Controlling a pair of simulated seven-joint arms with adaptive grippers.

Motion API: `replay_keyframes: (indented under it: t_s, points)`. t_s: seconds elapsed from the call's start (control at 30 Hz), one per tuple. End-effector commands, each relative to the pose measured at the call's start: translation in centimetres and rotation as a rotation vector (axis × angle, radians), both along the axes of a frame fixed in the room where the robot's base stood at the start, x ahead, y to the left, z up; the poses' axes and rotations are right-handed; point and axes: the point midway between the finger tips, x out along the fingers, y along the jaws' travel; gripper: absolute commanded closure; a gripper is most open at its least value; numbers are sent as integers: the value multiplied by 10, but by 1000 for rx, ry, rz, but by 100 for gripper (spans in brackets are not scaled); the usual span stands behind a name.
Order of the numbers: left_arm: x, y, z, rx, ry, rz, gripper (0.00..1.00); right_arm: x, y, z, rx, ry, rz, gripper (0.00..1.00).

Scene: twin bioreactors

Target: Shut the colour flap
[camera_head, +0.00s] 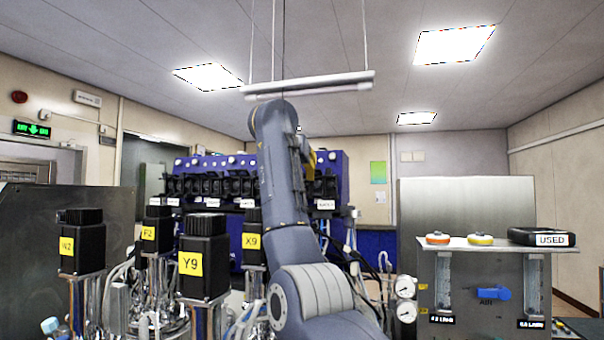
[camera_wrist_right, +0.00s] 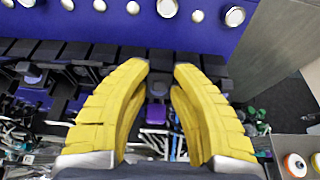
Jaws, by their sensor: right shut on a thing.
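A blue pump panel (camera_head: 222,163) stands at the back with a row of black pump heads (camera_head: 205,187) and their flaps. It also shows close up in the right wrist view (camera_wrist_right: 112,30). My right gripper (camera_wrist_right: 161,70) has its yellow fingers at the black row, with a narrow dark part of a black flap between the tips. A small purple block (camera_wrist_right: 158,113) shows between the fingers, further down. I cannot read which flap is the colour one. In the head view my right arm hides most of this spot. My left gripper is not in view.
Black motors with yellow labels, one marked Y9 (camera_head: 190,263), stand on the vessels at front left. A steel gas panel (camera_head: 468,205) with a shelf stands at right, holding orange and yellow tape rolls and a USED tray (camera_head: 548,238). Tubing hangs below the pumps.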

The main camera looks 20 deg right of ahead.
Motion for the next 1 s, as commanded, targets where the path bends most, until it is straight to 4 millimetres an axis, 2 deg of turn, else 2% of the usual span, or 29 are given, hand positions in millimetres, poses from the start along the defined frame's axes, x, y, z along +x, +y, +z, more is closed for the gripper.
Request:
replay_keyframes:
  t_s: [0.23,0.7,1.0]
  points:
    - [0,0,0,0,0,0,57,1,0,-2,-9,-9,1,100]
    - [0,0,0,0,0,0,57,1,0,-9,-135,-181,0,100]
    - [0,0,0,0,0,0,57,1,0,-10,-144,-193,0,100]
